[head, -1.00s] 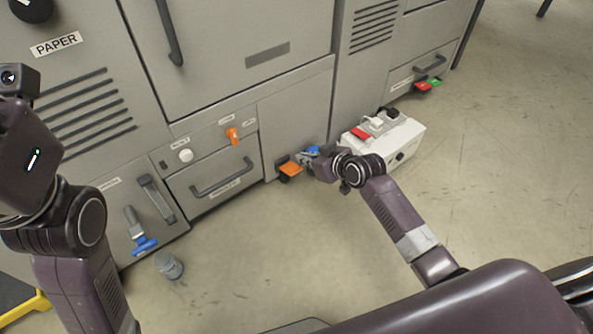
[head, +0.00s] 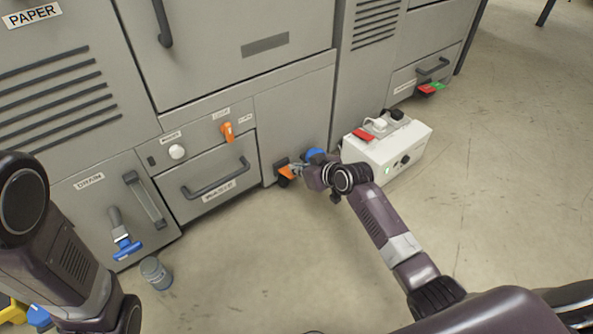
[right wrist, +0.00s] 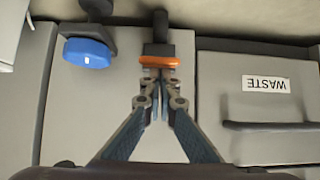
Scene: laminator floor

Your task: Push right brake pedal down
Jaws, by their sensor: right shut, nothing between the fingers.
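Two pedals stick out low from the grey machine front. One has an orange pad (head: 284,170), the other, to its right, a blue pad (head: 314,155). No label marks either as a brake. My right gripper (head: 298,168) is shut and empty at the orange pad. In the right wrist view, which shows the machine upside down, its closed fingertips (right wrist: 160,82) meet or overlap the orange pad (right wrist: 159,62); contact is not certain. The blue pad (right wrist: 88,53) stands apart from the fingers. My left arm shows at the left, but its gripper does not.
A white box (head: 388,150) with plugs and a red switch stands on the floor right of the blue pad. A grey jar (head: 155,273) and a blue-handled valve (head: 127,246) are at left. Floor in front is open.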

